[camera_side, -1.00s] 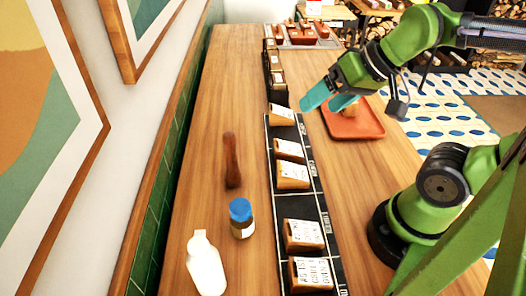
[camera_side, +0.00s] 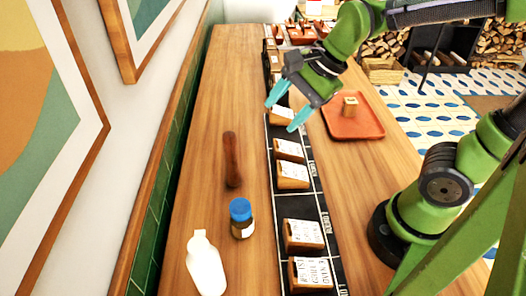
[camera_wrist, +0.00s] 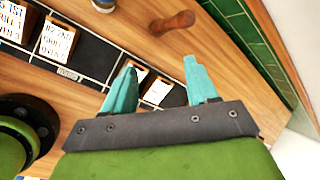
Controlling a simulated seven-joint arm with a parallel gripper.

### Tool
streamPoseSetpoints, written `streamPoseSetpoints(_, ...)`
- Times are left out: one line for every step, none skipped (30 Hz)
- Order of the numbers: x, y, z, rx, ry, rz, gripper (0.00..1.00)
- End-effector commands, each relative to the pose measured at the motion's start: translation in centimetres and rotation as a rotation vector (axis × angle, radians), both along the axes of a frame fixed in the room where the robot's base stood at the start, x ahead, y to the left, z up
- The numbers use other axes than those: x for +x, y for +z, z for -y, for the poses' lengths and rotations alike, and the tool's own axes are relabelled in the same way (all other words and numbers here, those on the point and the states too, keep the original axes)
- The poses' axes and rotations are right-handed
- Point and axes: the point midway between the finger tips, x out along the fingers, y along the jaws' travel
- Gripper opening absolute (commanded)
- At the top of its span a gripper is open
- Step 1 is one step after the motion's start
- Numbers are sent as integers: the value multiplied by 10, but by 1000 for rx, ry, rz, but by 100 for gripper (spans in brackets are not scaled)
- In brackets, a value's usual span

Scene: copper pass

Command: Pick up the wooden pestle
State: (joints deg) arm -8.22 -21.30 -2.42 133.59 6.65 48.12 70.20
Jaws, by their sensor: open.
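The wooden pestle (camera_side: 231,160) is a dark brown rod on the bare wood counter, left of the black strip in the side view. It also shows at the top of the wrist view (camera_wrist: 172,22), clear of the fingers. My gripper (camera_side: 282,118) has teal fingers spread apart with nothing between them. It hangs above the black strip, to the right of and beyond the pestle in the side view. In the wrist view its fingertips (camera_wrist: 160,72) point toward the counter, short of the pestle.
A black strip (camera_side: 308,207) with several wooden card blocks runs along the counter. A blue-capped jar (camera_side: 241,218) and a white bottle (camera_side: 205,264) stand nearer than the pestle. An orange tray (camera_side: 366,128) holds a small block (camera_side: 350,106). A green-tiled wall borders the left.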

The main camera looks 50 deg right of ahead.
Motion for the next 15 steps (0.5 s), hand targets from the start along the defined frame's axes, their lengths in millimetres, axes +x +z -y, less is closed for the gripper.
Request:
streamPoseSetpoints(5, -1, -2, 63, -114, -44, 58)
streamPoseSetpoints(8, -1, -4, 103, -188, -69, 58)
streamPoseSetpoints(11, -1, -5, 155, -283, -101, 58)
streamPoseSetpoints(14, -1, -6, 193, -352, -124, 58)
streamPoseSetpoints(16, -1, -7, 229, -419, -144, 58)
streamPoseSetpoints(18, 0, -7, 273, -501, -168, 58)
streamPoseSetpoints(20, 1, -8, 304, -559, -185, 58)
streamPoseSetpoints(21, 3, -8, 334, -612, -198, 58)
streamPoseSetpoints(23, 4, -8, 370, -672, -215, 58)
streamPoseSetpoints(23, 5, -8, 393, -713, -225, 58)
streamPoseSetpoints(24, 6, -8, 412, -747, -236, 58)
streamPoseSetpoints(24, 6, -8, 433, -785, -247, 58)
streamPoseSetpoints(24, 6, -8, 444, -807, -255, 58)
streamPoseSetpoints(24, 6, -8, 453, -825, -260, 58)
streamPoseSetpoints(24, 4, -9, 461, -841, -268, 58)
